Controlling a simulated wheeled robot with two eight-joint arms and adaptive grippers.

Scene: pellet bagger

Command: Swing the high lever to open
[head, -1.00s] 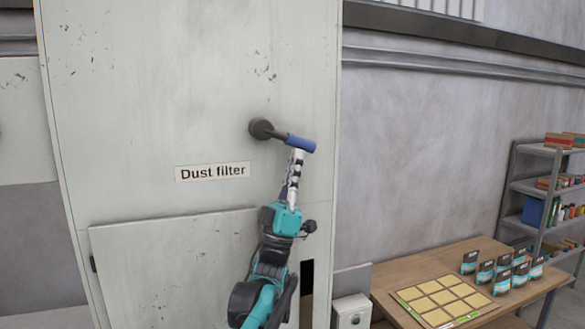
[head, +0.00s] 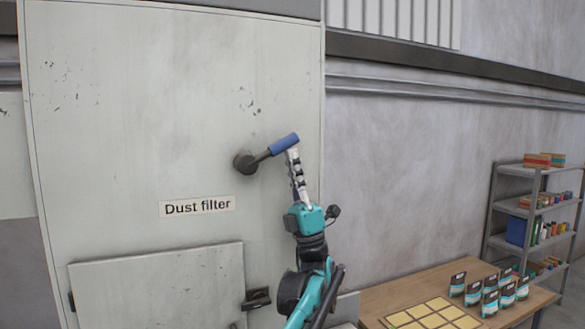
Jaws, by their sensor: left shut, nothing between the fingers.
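The high lever (head: 284,144) has a blue grip and a dark round hub (head: 246,162). It is on the pale cabinet door above the "Dust filter" label (head: 197,206). It points right and slightly up from the hub. My left gripper (head: 293,154) is just under the outer end of the blue grip, and its fingertips seem to touch it from below. The fingers are shut with nothing between them. My right gripper is not in view.
A lower hatch (head: 155,290) with a dark latch (head: 257,298) is below the label. At right a wooden table (head: 385,293) bears yellow squares (head: 435,305) and several small bags (head: 490,290). A grey shelf (head: 515,210) stands behind it. The wall between is clear.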

